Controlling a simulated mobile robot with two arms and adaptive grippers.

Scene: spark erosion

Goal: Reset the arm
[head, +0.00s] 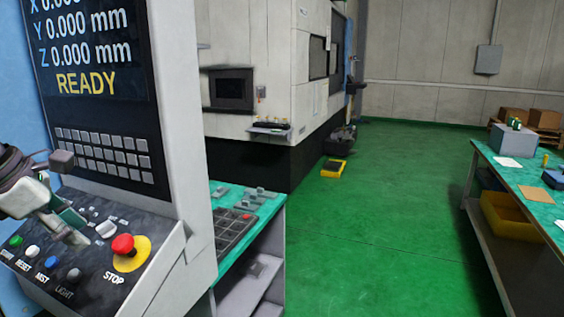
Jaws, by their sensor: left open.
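My left gripper (70,200) comes in from the left edge, open and empty, with its fingers over the sloped control panel (105,283). It hovers above the row of buttons, and I cannot tell whether a fingertip touches the panel. The row holds a green START button (15,241), a white RESET button (32,251), a blue MIST button (51,263) and a grey LIGHT button (73,274). A red STOP button (122,245) sits on a yellow disc to the right. The screen (85,50) reads 0.000 mm and READY. My right gripper is out of view.
A green-topped bench (262,207) with a dark tray of parts stands right of the console. A large white machine (262,50) stands behind. A workbench (490,162) with a yellow bin (507,218) is at the right.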

